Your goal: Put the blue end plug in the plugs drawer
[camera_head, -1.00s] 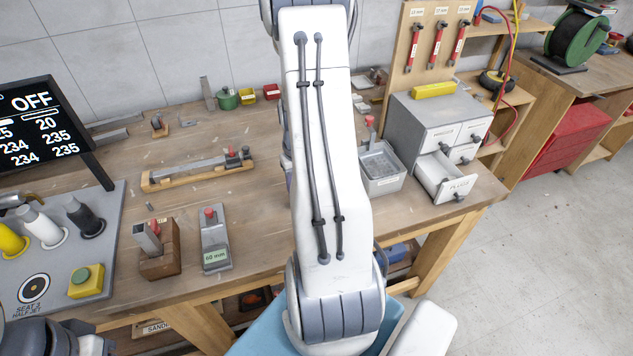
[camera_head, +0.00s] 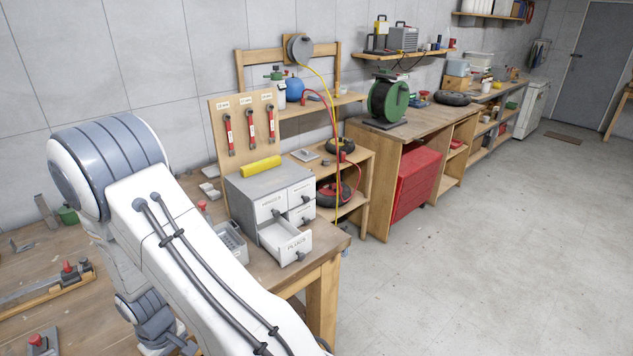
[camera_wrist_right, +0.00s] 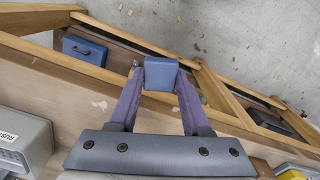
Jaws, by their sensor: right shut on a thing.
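The blue end plug (camera_wrist_right: 161,78) is between the two fingertips of my right gripper (camera_wrist_right: 160,70) in the right wrist view; the gripper is shut on it. The plug is seen from above, over the bench's front edge and the frame below. In the head view my right arm crosses the lower left, and its wrist is low over the bench; the plug is not visible there. The plugs drawer (camera_head: 287,243), labelled PLUGS, is pulled open at the bottom of the grey cabinet (camera_head: 262,184), to the right of my arm. My left gripper is not in view.
A grey metal tray (camera_head: 231,243) stands left of the open drawer, partly behind my arm. A yellow object (camera_head: 261,166) lies on the cabinet. A tool board (camera_head: 247,120) and shelf stand behind. The floor (camera_head: 450,230) to the right is clear.

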